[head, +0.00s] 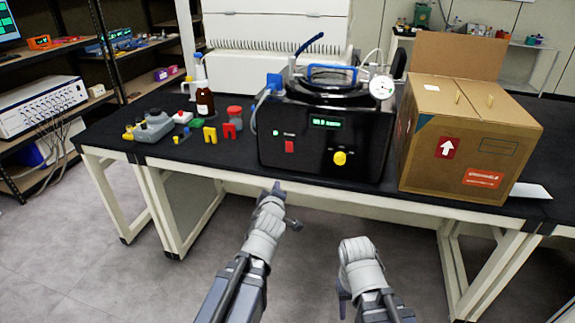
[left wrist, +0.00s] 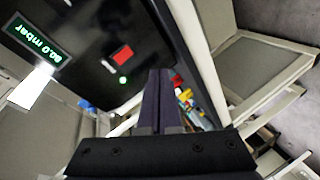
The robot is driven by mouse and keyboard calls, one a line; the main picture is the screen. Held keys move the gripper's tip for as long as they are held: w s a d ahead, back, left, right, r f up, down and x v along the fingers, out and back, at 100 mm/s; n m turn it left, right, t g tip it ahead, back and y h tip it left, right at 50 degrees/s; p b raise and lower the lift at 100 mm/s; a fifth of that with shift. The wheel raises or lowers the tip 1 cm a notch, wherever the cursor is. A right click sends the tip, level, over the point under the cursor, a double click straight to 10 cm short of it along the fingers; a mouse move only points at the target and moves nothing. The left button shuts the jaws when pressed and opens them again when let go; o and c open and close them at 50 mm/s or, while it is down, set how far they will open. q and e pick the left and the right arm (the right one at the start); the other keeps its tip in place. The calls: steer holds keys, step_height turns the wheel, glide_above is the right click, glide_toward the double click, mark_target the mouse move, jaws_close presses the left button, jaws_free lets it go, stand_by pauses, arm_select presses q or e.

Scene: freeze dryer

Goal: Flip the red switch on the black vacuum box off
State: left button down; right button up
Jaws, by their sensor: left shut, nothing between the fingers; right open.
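The black vacuum box (head: 322,140) stands on the black table, its front facing me. The red switch (head: 290,147) is on the left of its front panel, below a small green light (head: 276,133) and left of a yellow knob (head: 340,158). My left gripper (head: 277,187) is shut and empty, below and in front of the switch, apart from it. In the left wrist view the shut fingers (left wrist: 158,75) point toward the panel, with the red switch (left wrist: 121,55) beyond and left of their tips. My right gripper (head: 343,290) is low in front of the table; its fingers are open.
A cardboard box (head: 465,140) stands close to the right of the vacuum box. A brown bottle (head: 205,101), red and yellow blocks and grey items lie to its left. The table's front edge (head: 330,184) is between my arms and the box.

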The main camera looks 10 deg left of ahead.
mark_target(290, 144)
arm_select(q)
steer(key=n+t+h+b, duration=0.1)
steer(key=r+n+t+h+b, duration=0.1)
steer(key=t+b, duration=0.1)
steer(key=w+r+n+t+h+b, duration=0.1)
steer(key=b, duration=0.1)
steer(key=shift+a+r+t, duration=0.1)
steer(key=shift+a+t, duration=0.1)
steer(key=shift+t, duration=0.2)
arm_select(e)
step_height(290, 144, down, 6)
steer(key=shift+f, duration=0.25)
arm_select(q)
steer(key=w, duration=0.4)
steer(key=w+r+p, duration=0.1)
steer(key=w, duration=0.9)
steer(key=shift+d+r+p, duration=0.3)
steer(key=shift+r+p, duration=0.05)
arm_select(e)
steer(key=shift+r, duration=0.9)
arm_select(q)
steer(key=shift+w+r, duration=0.25)
steer(key=shift+w, duration=0.05)
arm_select(e)
steer(key=shift+s+r, duration=0.1)
steer(key=shift+r, duration=0.1)
arm_select(q)
steer(key=shift+s, duration=0.15)
